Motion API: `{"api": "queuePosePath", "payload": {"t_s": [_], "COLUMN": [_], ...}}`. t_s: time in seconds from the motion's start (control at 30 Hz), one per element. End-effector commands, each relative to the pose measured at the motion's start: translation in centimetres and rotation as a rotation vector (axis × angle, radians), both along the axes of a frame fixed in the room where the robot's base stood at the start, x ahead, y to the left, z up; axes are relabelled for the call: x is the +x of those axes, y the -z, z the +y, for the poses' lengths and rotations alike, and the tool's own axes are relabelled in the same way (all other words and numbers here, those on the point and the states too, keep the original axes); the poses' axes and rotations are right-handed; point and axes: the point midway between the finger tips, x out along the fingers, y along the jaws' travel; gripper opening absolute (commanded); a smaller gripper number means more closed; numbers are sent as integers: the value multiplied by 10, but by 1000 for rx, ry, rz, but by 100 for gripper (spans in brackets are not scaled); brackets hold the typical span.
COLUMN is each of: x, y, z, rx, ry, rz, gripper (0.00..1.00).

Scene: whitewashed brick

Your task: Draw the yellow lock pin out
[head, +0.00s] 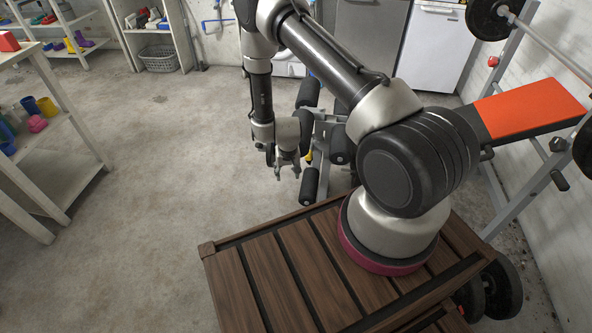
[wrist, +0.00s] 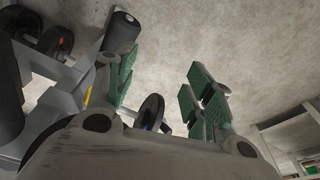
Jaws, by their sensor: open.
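The yellow lock pin (head: 309,156) shows as a small yellow bit on the grey frame of the weight bench, largely hidden among the frame and black rollers. In the wrist view a sliver of yellow (wrist: 88,94) shows beside the left finger, against the grey frame; the finger hides part of it. My gripper (head: 287,171) hangs just left of the pin in the head view, pointing down, apart from it. In the wrist view my gripper (wrist: 162,88) has its green-padded fingers spread, with only floor and a dark disc seen between them.
Black foam rollers (head: 310,184) and the bench's grey frame stand close to the right of my gripper. The orange bench pad (head: 530,109) and a barbell rack are further right. White shelves (head: 45,150) stand at the left. The concrete floor (head: 150,170) between is clear.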

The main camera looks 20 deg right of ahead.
Motion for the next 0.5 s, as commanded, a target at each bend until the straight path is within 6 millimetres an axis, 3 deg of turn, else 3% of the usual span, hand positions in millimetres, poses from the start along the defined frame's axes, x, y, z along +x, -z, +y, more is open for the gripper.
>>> {"api": "queuePosePath", "payload": {"t_s": [0.03,0.2,0.27,0.4,0.5], "x": [6,24,33,52,56], "y": [28,88,92,75,63], "z": [-9,-50,-67,-96,-107], "rx": [-41,-218,-295,-453,-528], "ry": [27,105,132,175,190], "rz": [-64,-316,-429,-655,-750], "gripper": [53,53,53,53,53]}}
